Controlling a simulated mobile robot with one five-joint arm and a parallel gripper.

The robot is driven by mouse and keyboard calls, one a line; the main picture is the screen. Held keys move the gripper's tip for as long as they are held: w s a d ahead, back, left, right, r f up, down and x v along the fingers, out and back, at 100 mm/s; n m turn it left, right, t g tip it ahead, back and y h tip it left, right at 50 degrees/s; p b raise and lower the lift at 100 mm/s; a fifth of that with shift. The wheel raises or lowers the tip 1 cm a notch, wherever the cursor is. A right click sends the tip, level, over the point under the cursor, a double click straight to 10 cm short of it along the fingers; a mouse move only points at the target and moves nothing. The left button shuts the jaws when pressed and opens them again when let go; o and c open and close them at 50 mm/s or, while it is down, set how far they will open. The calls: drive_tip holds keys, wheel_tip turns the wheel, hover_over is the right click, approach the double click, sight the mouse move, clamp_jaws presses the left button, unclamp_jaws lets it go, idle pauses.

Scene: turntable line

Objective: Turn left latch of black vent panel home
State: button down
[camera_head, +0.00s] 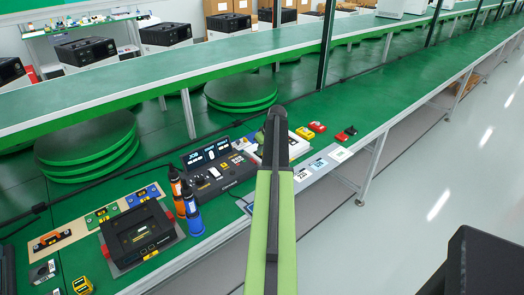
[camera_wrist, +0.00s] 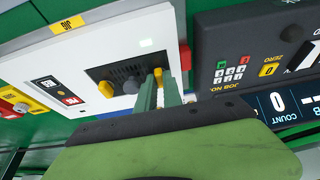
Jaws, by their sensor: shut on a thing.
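In the wrist view, the black vent panel (camera_wrist: 128,70) is set in the face of a white box (camera_wrist: 60,57). The lettering there appears upside down. One yellow latch (camera_wrist: 105,89) shows at the panel's left end in the picture. The other yellow latch (camera_wrist: 158,76) is at its right end, between the fingertips of my gripper (camera_wrist: 158,84). My gripper is shut on this latch, and the green fingers hide part of it. The latch's exact angle is hard to tell. In the head view, my arm hides the gripper and the panel.
In the wrist view, a dark console (camera_wrist: 238,45) with keypad and count display is close on the right. A red part (camera_wrist: 184,56) sticks out at the box's edge. In the head view, two bottles (camera_head: 190,205) and a black device (camera_head: 138,235) stand at left.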

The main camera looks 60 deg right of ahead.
drive_tip(key=shift+m, duration=0.4)
drive_tip(key=m, duration=0.1)
drive_tip(key=m+h, duration=0.1)
drive_tip(key=m, duration=0.1)
drive_tip(key=shift+w+a+m+g+h, duration=0.1)
drive_tip(key=shift+a+m+g+h, duration=0.1)
drive_tip(key=shift+m+g+h, duration=0.15)
drive_tip(key=m+g, duration=0.1)
drive_tip(key=m, duration=0.1)
drive_tip(key=m+g+h, duration=0.1)
drive_tip(key=m, duration=0.2)
drive_tip(key=shift+w+a, duration=0.1)
drive_tip(key=shift+w, duration=0.1)
drive_tip(key=shift+m, duration=0.25)
drive_tip(key=c, duration=1.5)
unclamp_jaws()
